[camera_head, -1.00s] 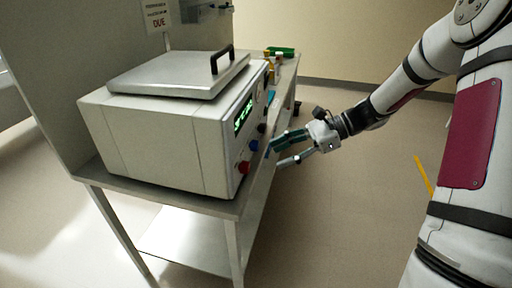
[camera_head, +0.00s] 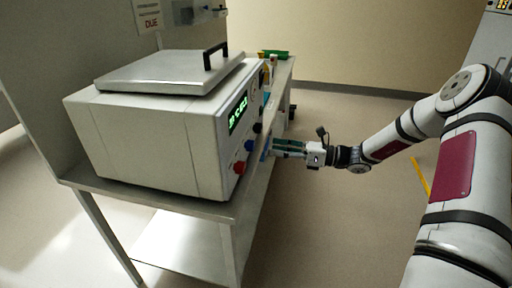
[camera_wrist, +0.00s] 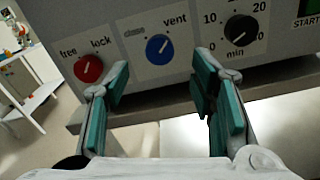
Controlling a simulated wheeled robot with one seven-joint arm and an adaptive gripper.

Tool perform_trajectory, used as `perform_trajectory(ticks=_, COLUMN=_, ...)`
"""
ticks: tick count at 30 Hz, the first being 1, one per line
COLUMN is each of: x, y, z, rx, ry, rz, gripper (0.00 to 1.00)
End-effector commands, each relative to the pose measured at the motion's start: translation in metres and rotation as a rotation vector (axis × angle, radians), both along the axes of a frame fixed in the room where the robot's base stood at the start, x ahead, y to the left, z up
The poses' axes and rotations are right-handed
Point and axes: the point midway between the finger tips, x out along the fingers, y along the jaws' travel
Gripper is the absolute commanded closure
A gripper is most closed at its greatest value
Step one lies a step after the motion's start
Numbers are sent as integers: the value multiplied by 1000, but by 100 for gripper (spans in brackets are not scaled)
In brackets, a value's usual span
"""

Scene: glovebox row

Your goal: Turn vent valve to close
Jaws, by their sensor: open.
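The vent valve is a blue round knob (camera_wrist: 159,48) under the word "vent" on the machine's front panel in the wrist view. It also shows in the head view (camera_head: 249,145), on the grey boxy machine (camera_head: 150,135). A pale line marks the knob's face, tilted off upright. My gripper (camera_wrist: 165,75) is open, its teal-padded fingers either side of the blue knob and in front of the panel, with nothing between them. In the head view my gripper (camera_head: 274,147) is close to the panel beside the knob. Whether the fingertips touch the panel cannot be told.
A red free/lock knob (camera_wrist: 88,68) is left of the vent knob, near my left finger. A black minute dial (camera_wrist: 241,30) is to the right, near my right finger. The bench's metal edge (camera_head: 215,212) runs below.

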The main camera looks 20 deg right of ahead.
Motion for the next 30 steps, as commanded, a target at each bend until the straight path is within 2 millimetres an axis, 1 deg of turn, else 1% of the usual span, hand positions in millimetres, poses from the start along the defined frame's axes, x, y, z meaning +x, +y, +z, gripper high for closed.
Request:
perform_trajectory(ticks=1, x=5, y=10, z=0, rx=1, ry=0, rz=3, gripper=49)
perform_trajectory(ticks=6, x=21, y=37, z=0, rx=0, ry=0, rz=2, gripper=49)
perform_trajectory(ticks=12, x=33, y=57, z=0, rx=-1, ry=-1, rz=1, gripper=49)
perform_trajectory(ticks=16, x=36, y=62, z=0, rx=-1, ry=-1, rz=1, gripper=49)
perform_trajectory(ticks=24, x=36, y=63, z=0, rx=-1, ry=0, rz=0, gripper=49)
perform_trajectory(ticks=25, x=36, y=63, z=0, rx=-1, ry=0, rz=0, gripper=52)
perform_trajectory(ticks=26, x=36, y=63, z=0, rx=-1, ry=0, rz=0, gripper=58)
perform_trajectory(ticks=27, x=36, y=63, z=0, rx=-1, ry=0, rz=0, gripper=67)
perform_trajectory(ticks=29, x=36, y=63, z=0, rx=-1, ry=0, rz=0, gripper=81)
perform_trajectory(ticks=30, x=36, y=63, z=0, rx=-1, ry=0, rz=0, gripper=90)
